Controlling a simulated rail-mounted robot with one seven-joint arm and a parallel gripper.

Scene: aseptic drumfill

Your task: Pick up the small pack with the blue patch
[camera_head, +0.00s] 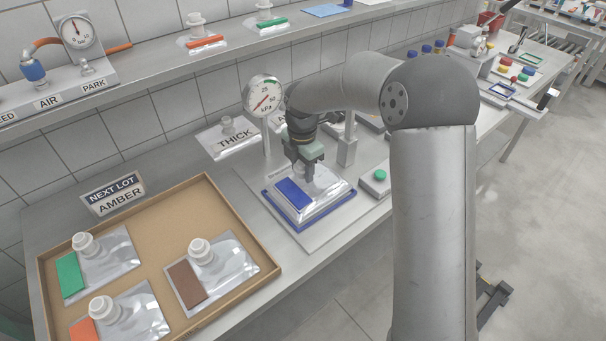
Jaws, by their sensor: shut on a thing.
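The small silvery pack with the blue patch (293,193) lies on a blue-edged plate (312,219) on the bench, in the middle of the head view. My gripper (305,172) points down over the back part of this pack and is shut on it. The fingertips are small here, and the exact part of the pack between them, likely near its spout, is hidden by the gripper. The pack appears to rest on the plate; I cannot tell any gap beneath it.
A brown tray (222,200) at left holds packs with green (69,274), brown (187,284) and orange patches (84,330). A gauge (263,95) stands behind the plate. A green button (380,174) is at its right.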

